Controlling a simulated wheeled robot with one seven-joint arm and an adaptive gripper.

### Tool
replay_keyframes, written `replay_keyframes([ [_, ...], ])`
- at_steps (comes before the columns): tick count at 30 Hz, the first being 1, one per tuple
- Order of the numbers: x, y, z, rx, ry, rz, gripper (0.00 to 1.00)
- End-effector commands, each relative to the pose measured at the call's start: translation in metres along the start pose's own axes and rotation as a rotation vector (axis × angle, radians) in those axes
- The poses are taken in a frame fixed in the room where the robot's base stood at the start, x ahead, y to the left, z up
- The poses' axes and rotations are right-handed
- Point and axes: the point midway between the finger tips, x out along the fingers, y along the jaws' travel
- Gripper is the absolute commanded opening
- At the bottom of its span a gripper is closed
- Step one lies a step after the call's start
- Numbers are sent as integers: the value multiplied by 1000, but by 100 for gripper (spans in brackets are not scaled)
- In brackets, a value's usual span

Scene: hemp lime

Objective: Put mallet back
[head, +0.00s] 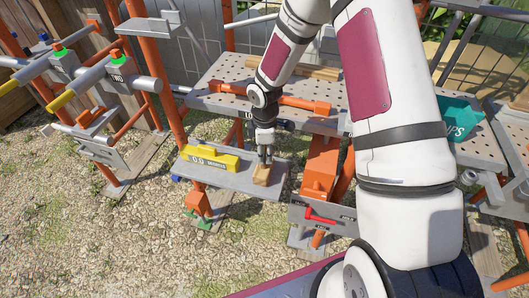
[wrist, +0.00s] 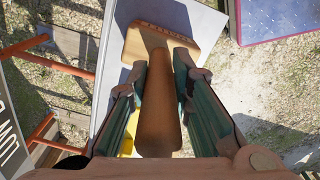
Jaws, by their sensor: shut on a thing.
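The wooden mallet shows in the wrist view, with its brown handle (wrist: 158,115) between my fingers and its pale lettered head (wrist: 160,42) beyond the fingertips. In the head view the mallet's head (head: 262,175) is at the right part of a grey shelf (head: 228,179), below my gripper (head: 265,157). My gripper points down and is shut on the mallet's handle; the fingers also show in the wrist view (wrist: 160,72). I cannot tell whether the mallet's head touches the shelf or hangs just above it.
A yellow labelled block (head: 210,158) sits on the shelf to the left. Behind is a perforated grey table (head: 220,88) with an orange bar (head: 290,101) and a wooden piece (head: 305,70). An orange post stand with a red lever (head: 320,216) is close on the right. Gravel lies in front.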

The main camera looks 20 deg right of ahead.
Motion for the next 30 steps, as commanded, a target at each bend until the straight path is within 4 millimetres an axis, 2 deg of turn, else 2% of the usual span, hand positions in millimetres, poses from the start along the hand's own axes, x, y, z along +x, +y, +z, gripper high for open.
replay_keyframes([
  [2, 1, 0, 0, 0, 0, 0, 0],
  [3, 1, 0, 0, 0, 0, 0, 24],
  [6, 1, 0, 0, 0, 0, 0, 43],
  [15, 0, 0, 0, 0, 0, 0, 43],
  [19, -8, 1, 0, 1, 0, 2, 43],
  [23, -29, 1, 0, 1, 1, 4, 43],
  [30, -79, 1, 0, 1, 1, 5, 43],
])
